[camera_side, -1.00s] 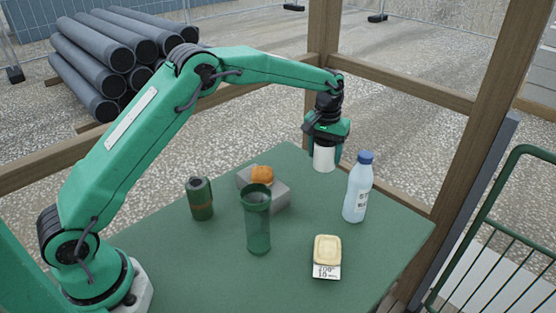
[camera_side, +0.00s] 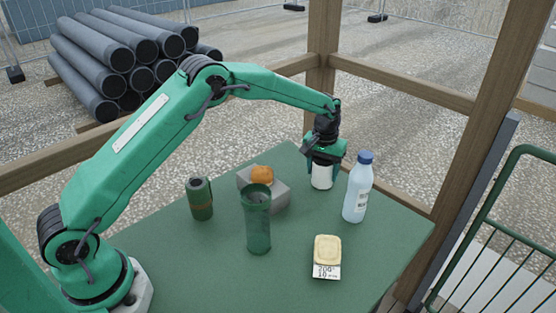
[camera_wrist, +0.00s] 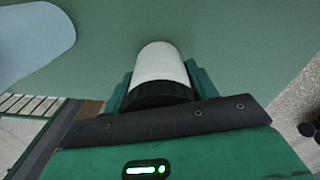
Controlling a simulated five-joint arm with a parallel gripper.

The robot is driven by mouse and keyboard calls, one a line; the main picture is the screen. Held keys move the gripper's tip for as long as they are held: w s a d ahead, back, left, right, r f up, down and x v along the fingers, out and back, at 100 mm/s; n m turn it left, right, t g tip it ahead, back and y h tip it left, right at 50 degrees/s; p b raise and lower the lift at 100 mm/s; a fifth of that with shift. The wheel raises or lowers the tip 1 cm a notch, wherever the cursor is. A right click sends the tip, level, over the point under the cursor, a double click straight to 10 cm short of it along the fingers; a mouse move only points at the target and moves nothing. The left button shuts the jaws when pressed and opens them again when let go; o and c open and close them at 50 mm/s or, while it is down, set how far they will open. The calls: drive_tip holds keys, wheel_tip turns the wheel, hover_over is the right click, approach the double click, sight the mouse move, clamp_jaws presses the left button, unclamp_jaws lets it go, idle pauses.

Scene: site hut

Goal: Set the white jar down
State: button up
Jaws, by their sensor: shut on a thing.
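The white jar (camera_side: 321,178) is upright between the jaws of my gripper (camera_side: 322,165), at the back right of the green table (camera_side: 200,262). The jar's base is at or very near the table top; I cannot tell whether it touches. In the wrist view the white jar (camera_wrist: 160,68) with its dark lid end shows between the two green fingers of my gripper (camera_wrist: 161,85), which are shut on it.
A blue-capped bottle (camera_side: 358,188) stands close to the right of the jar. A grey block (camera_side: 278,195) with an orange-brown bun (camera_side: 261,175) is to the left.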

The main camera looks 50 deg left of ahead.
drive_tip(key=shift+f, duration=0.1)
drive_tip(key=o, duration=1.2)
drive_tip(key=r, duration=1.1)
drive_tip(key=shift+s+d+r, duration=0.1)
drive_tip(key=shift+s, duration=0.1)
drive_tip(key=shift+r, duration=0.55)
drive_tip(key=shift+s, duration=0.1)
